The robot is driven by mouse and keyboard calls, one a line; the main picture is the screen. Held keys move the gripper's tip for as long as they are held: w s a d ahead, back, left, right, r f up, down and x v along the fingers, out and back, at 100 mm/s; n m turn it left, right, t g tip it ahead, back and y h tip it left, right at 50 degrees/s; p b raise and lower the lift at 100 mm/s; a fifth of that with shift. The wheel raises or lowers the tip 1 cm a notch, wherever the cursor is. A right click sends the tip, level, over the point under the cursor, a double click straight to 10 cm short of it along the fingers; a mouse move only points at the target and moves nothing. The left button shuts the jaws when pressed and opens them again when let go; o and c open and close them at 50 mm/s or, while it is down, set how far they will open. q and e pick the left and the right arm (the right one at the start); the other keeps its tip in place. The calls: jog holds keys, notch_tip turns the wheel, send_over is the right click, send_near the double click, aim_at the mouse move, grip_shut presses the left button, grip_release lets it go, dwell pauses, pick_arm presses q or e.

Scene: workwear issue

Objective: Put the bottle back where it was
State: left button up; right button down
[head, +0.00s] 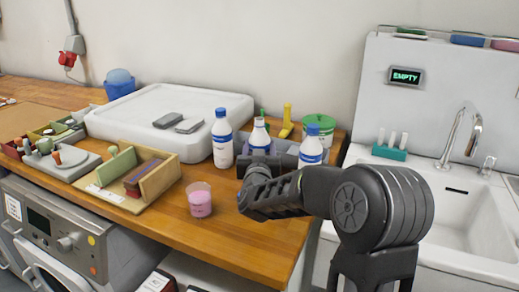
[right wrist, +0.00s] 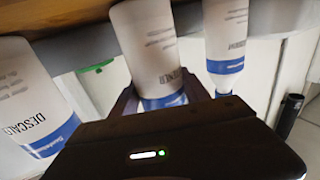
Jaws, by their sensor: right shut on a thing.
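Three white bottles with blue bands stand at the table's right part. My right gripper (head: 258,160) is shut on the middle bottle (head: 260,137), and its arm hides the bottle's lower part. In the right wrist view the held bottle (right wrist: 152,45) is between the fingers, its label ending in "ENER". The right bottle (head: 312,152) is beside the arm. I cannot tell whether the held bottle touches the surface. My left gripper is not in view.
A pink cup (head: 199,200) stands near the front edge, left of my arm. Left are a wooden divided box (head: 155,180) and a white board (head: 150,105) with grey items. Behind the bottles are a grey bin (head: 285,146), a yellow item (head: 287,116) and a green-lidded tub (head: 319,124). A sink (head: 465,220) is right.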

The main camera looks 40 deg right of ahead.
jog(key=shift+f, duration=0.1)
jog(key=c, duration=0.5)
grip_release()
jog(key=shift+r, duration=0.25)
jog(key=shift+s+a+f, duration=0.1)
jog(key=shift+s+a, duration=0.15)
jog(key=shift+s, duration=0.05)
jog(key=v, duration=1.1)
jog(key=shift+s+a, duration=0.1)
jog(key=shift+s, duration=0.05)
